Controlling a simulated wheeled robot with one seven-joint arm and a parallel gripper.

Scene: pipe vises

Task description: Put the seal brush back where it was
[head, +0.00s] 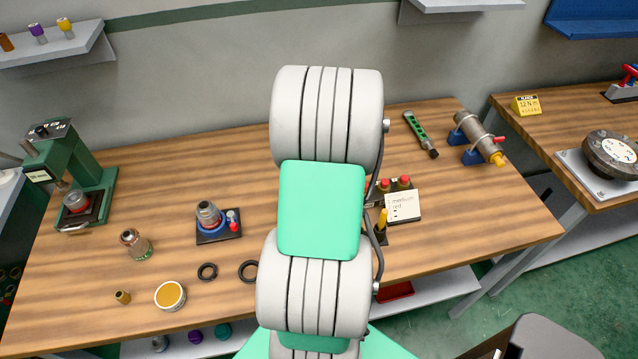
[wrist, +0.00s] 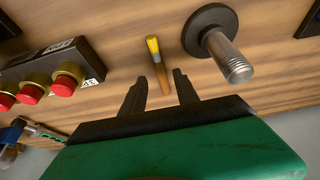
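The seal brush (wrist: 153,46), with yellow bristles and a brown handle, shows in the wrist view. Its handle runs down into the gap between the two dark fingers of my gripper (wrist: 159,77). The fingers are apart, with space on both sides of the handle, so my gripper looks open. In the head view the brush's yellow end (head: 383,217) shows just right of my arm, near a small dark piece on the bench. My gripper is hidden behind my arm there. I cannot tell whether the brush stands or lies.
A box with red buttons (wrist: 62,84) is to the left. A note card (head: 403,206) stands near the brush on the wooden bench (head: 470,230). The bench's right front is clear.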

